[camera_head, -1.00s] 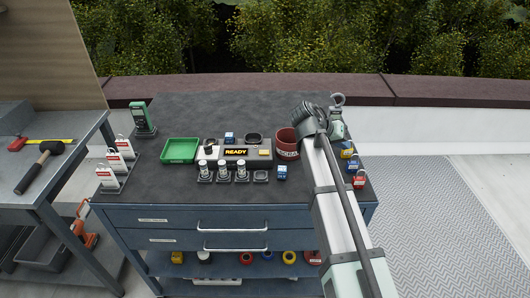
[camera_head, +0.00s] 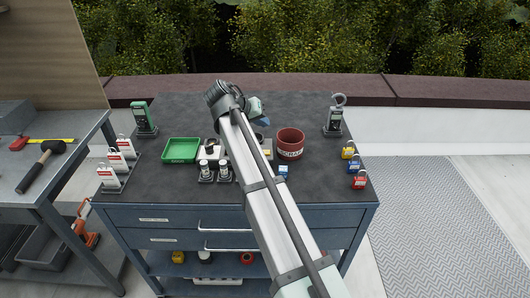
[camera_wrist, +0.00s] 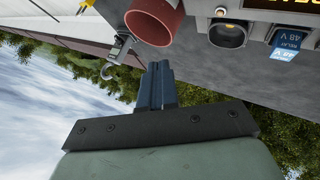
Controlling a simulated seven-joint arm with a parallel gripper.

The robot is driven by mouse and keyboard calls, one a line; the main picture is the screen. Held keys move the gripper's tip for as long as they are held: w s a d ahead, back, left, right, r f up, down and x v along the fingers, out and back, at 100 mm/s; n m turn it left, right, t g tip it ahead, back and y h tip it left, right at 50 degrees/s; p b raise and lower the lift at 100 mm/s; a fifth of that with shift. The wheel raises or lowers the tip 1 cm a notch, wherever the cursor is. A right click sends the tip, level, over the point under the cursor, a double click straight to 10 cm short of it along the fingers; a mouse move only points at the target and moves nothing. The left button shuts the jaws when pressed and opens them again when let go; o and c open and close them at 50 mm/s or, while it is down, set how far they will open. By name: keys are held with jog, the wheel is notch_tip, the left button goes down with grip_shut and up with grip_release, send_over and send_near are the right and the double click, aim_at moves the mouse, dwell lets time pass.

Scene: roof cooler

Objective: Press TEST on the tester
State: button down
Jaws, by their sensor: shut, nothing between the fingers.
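I cannot make out a TEST label. My gripper (camera_wrist: 157,68) is shut and empty, its dark blue fingers pointing up the wrist picture between the red cup and a round socket. In the head view my gripper (camera_head: 263,121) is above the cart top, over the tester's far side. Contact is not visible.
A red cup marked SCRAP (camera_head: 290,143) stands right of the tester. A blue relay (camera_wrist: 286,42) is near it. A green tray (camera_head: 181,150) is at left, a clamp meter (camera_head: 335,118) at right, and padlocks (camera_head: 357,165) at the right edge. The cart's back is clear.

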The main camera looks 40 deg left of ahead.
jog(key=shift+f, duration=0.1)
send_near(270, 150)
jog(key=shift+w+a+f, duration=0.1)
jog(key=shift+w+f, duration=0.3)
jog(key=shift+w, duration=0.3)
jog(key=shift+w+a+f, duration=0.1)
jog(key=shift+w+f, duration=0.3)
jog(key=shift+w, duration=0.3)
jog(key=shift+w+a+f, duration=0.1)
jog(key=shift+w+f, duration=0.3)
jog(key=shift+w, duration=0.3)
jog(key=shift+f, duration=0.8)
dwell(1.6)
jog(key=shift+r, duration=0.8)
jog(key=shift+r, duration=0.1)
jog(key=shift+r, duration=2.4)
jog(key=shift+w+d, duration=0.1)
